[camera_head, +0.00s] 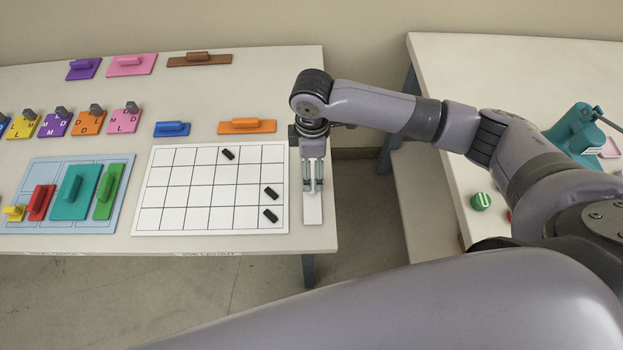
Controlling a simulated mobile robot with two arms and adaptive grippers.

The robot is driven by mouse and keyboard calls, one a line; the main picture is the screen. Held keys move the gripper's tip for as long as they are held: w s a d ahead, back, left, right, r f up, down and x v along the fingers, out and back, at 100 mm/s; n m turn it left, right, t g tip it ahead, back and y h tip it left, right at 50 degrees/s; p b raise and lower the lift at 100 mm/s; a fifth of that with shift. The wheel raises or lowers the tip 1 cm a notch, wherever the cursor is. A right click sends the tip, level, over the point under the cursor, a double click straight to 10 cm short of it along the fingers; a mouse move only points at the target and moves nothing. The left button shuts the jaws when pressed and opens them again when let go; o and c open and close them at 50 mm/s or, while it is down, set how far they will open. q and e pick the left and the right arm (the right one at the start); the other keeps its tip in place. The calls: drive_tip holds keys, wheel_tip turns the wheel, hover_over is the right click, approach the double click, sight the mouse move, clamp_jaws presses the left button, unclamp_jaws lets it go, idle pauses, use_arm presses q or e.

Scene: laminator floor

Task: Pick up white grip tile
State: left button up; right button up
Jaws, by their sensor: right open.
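The white grip tile (312,210) lies flat near the right edge of the left table, just right of the white grid board. My right gripper (313,188) points down over it with its fingers apart. The fingertips are at or just above the tile's raised part, which they mostly hide; I cannot tell whether they touch it. My left gripper is not in view.
The grid board (173,220) carries several small black pieces. A blue tray (35,172) holds red, teal, green and yellow grip tiles. Blue (172,129) and orange (247,126) grip tiles lie behind the board. A second table (450,70) stands at right, across a gap.

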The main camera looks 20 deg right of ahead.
sight(312, 174)
wheel_tip(312, 174, down, 5)
drive_tip(key=shift+r+p, duration=0.1)
drive_tip(key=shift+p, duration=0.4)
drive_tip(key=shift+c, duration=0.6)
drive_tip(key=c, duration=1.5)
drive_tip(key=shift+c, duration=0.2)
drive_tip(key=shift+r, duration=0.1)
